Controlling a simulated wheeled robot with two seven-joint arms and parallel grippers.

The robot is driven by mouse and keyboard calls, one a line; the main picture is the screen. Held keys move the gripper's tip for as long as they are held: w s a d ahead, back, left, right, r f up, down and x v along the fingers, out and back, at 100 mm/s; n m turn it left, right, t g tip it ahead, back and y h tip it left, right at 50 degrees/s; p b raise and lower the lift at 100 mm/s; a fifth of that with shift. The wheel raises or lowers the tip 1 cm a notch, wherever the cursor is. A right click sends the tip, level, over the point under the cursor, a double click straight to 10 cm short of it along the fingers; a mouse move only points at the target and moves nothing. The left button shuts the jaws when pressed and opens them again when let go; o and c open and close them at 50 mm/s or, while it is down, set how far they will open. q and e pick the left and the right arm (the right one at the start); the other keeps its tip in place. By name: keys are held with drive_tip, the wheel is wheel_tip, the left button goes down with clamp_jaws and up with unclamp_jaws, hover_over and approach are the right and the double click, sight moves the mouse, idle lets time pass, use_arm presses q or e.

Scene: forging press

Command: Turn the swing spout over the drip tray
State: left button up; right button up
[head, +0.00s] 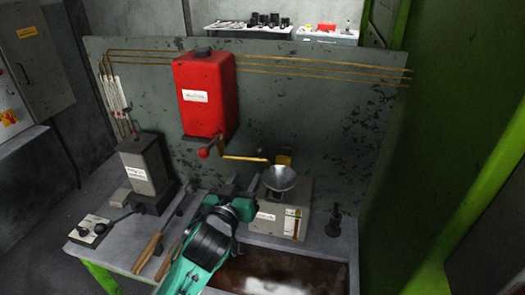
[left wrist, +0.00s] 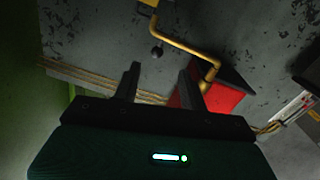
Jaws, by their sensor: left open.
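The swing spout (head: 245,158) is a thin brass pipe under the red tank (head: 205,95). It reaches right, its end near the grey funnel (head: 280,178). In the left wrist view, the spout (left wrist: 185,48) crosses beyond the fingertips, with a small dark ball (left wrist: 157,51) near it. My left gripper (head: 240,192) is in front of and below the spout, left of the funnel. In the left wrist view its fingers (left wrist: 159,72) are apart, with nothing gripped. A brown, shiny basin (head: 225,287) at the front may be the drip tray; my arm partly covers its left side. My right gripper is out of view.
A red knob (head: 204,153) sticks out under the tank. A grey box with a lever (head: 145,170) and wooden-handled tools (head: 147,252) are at left. A dark bottle (head: 335,222) stands right of the funnel's box. The grey panel (head: 320,120) closes off the back.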

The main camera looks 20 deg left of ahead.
sight(259, 154)
use_arm(q)
drive_tip(key=w+p, duration=0.1)
drive_tip(key=w, duration=0.3)
drive_tip(key=w+p, duration=0.2)
drive_tip(key=w, duration=0.2)
drive_tip(key=w+r+p, duration=0.1)
drive_tip(key=w, duration=0.3)
drive_tip(key=shift+w+a+p, duration=0.15)
drive_tip(key=shift+w+p, duration=0.05)
drive_tip(key=shift+p, duration=0.1)
drive_tip(key=shift+w+f, duration=0.1)
drive_tip(key=shift+w, duration=0.65)
clamp_jaws()
